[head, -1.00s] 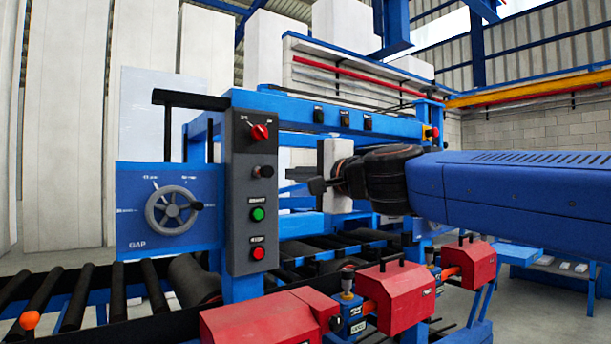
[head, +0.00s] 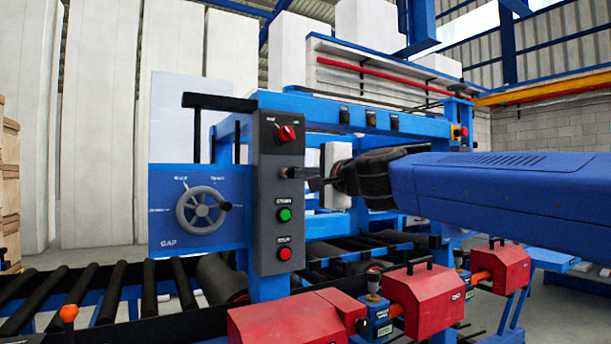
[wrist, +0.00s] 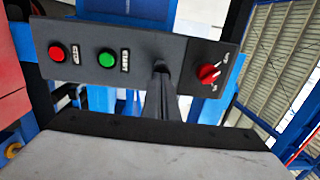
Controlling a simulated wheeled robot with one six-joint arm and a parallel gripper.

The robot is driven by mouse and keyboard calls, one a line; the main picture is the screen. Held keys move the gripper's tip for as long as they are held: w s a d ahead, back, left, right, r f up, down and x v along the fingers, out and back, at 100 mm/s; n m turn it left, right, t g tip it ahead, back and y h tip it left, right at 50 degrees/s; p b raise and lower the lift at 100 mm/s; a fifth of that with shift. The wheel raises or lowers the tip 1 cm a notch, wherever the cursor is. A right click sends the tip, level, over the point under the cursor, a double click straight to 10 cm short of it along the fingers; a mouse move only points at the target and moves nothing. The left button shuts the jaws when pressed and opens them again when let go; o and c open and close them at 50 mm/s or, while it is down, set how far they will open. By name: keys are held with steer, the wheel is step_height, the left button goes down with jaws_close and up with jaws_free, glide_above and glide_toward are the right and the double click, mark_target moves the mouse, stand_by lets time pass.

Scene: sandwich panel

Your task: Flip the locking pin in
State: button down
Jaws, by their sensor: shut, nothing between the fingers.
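A grey control panel (head: 279,225) stands upright on the blue machine frame. It bears a red rotary switch (head: 287,133), a green button (head: 284,214) and a red button (head: 284,253).
A blue gap plate (head: 170,235) with a handwheel (head: 200,208) stands left of the panel. Roller conveyors (head: 90,290) run below, with an orange knob (head: 69,313) at the front. Red housings (head: 430,300) line the front right, below my arm.

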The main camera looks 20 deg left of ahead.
steer(key=x, duration=0.2)
steer(key=shift+w+a, duration=0.25)
steer(key=shift+w, duration=0.1)
steer(key=shift+r, duration=0.1)
